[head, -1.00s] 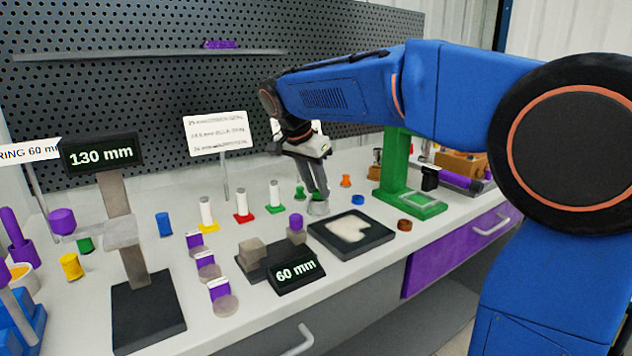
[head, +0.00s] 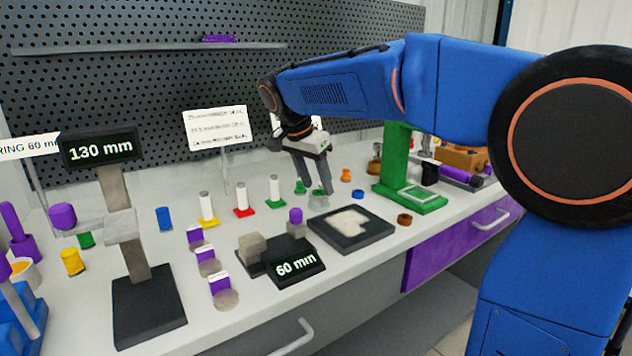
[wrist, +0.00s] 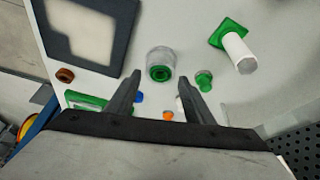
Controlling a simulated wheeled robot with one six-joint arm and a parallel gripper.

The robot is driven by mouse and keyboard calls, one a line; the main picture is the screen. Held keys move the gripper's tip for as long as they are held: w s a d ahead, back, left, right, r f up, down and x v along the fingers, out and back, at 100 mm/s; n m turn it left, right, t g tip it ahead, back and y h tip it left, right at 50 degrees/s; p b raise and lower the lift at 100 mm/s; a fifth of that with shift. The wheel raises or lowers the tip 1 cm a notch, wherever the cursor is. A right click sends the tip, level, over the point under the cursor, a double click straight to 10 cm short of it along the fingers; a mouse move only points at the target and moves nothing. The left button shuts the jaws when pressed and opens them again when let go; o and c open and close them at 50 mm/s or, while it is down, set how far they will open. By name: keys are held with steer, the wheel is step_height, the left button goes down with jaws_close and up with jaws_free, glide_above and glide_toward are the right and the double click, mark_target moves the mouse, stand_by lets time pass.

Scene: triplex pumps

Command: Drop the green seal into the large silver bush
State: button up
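The large silver bush (head: 319,202) stands on the bench under my gripper (head: 316,191). In the wrist view the silver bush (wrist: 158,54) is a short grey cylinder with the green seal (wrist: 160,73) at its open end. The seal appears to sit in the bush's mouth; how deep it sits I cannot tell. My gripper's fingers (wrist: 158,76) are spread apart and empty, one on each side of the bush in the picture. In the head view the green seal (head: 318,190) shows partly between the fingers.
Another green piece (wrist: 203,80) stands close beside the bush. A white post on a green base (wrist: 232,45) is further right in the wrist view. A dark tray (head: 322,228) lies in front, and the green stand (head: 395,170) is to the right.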

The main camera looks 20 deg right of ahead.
steer(key=v, duration=1.7)
steer(key=shift+r, duration=0.25)
steer(key=shift+w, duration=0.1)
